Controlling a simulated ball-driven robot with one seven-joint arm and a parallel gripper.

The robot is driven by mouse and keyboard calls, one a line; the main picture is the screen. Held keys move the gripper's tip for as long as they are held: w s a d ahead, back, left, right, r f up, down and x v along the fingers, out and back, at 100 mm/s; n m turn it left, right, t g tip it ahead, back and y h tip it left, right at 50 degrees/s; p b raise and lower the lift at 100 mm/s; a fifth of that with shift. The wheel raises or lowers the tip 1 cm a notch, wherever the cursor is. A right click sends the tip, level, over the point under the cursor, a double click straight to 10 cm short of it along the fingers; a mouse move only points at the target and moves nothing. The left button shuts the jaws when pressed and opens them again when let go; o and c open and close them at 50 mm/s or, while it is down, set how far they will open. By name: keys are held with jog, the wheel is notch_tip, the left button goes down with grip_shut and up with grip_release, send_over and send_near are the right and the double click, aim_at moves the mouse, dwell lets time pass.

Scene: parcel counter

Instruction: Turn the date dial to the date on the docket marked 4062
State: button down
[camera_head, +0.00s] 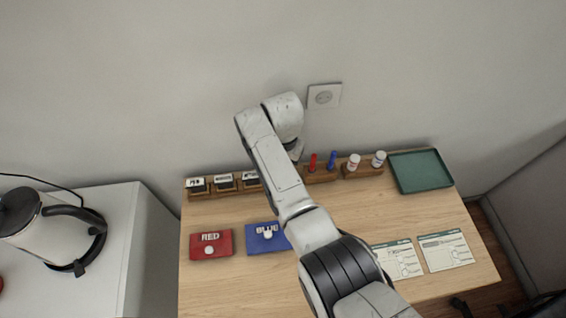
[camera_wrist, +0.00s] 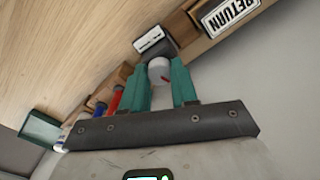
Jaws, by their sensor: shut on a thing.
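In the head view my arm hides the gripper and the knob. Two dockets, a left one (camera_head: 403,262) partly behind my arm and a right one (camera_head: 446,250), lie on the counter at the right. Their numbers and dates are not legible.
Labelled stamps (camera_head: 223,181) stand in a wooden rack along the back. A RETURN label (camera_wrist: 230,14) shows in the wrist view.

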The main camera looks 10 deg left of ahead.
jog(key=shift+m, duration=0.5)
jog(key=m, duration=1)
jog(key=shift+m, duration=0.4)
dwell(1.2)
jog(key=c, duration=0.8)
grip_release()
jog(key=shift+c, duration=0.2)
notch_tip(320, 180, up, 11)
jog(key=b, duration=0.1)
